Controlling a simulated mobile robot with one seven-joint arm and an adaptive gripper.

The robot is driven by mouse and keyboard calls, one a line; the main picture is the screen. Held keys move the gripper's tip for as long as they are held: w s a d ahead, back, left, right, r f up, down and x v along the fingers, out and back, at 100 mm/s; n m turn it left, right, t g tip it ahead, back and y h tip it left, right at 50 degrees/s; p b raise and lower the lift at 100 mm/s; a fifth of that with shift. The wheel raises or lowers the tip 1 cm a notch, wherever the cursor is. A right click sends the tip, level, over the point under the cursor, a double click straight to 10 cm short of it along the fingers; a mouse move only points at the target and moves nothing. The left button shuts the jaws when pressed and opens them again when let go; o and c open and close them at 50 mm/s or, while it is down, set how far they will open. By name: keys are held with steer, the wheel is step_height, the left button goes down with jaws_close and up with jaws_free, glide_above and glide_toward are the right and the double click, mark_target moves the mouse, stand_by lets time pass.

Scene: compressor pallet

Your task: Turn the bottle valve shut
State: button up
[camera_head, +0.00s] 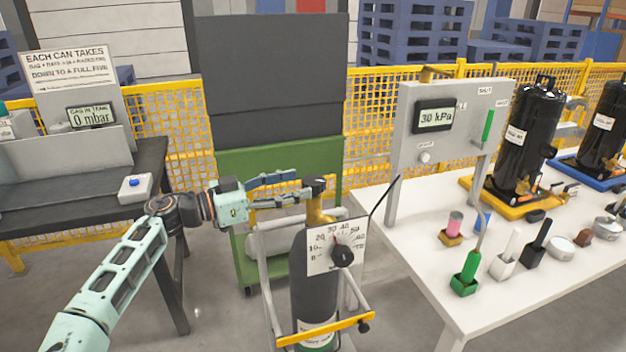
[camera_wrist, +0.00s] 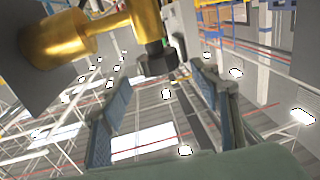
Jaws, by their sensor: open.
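A dark grey gas bottle (camera_head: 313,275) stands upright in a wheeled cart. In the wrist view the brass valve body (camera_wrist: 62,36) fills the upper left and the black handwheel (camera_wrist: 157,60) shows at upper middle. My gripper (camera_head: 299,188) reaches in from the left at handwheel height. Its blue-padded fingers (camera_wrist: 163,78) are spread, with the handwheel at or just past the tips. I cannot tell whether they touch it.
A dial plate (camera_head: 322,260) with a black knob (camera_head: 342,254) hangs at the front of the bottle. The cart's yellow bar (camera_head: 325,331) is below. A white table (camera_head: 430,245) stands right, a dark workbench (camera_head: 60,215) left, and a green cabinet (camera_head: 229,170) behind.

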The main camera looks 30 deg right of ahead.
mark_target(303, 183)
steer(key=d, duration=0.5)
steer(key=shift+s+d, duration=0.25)
steer(key=shift+s, duration=0.1)
steer(key=c, duration=1.2)
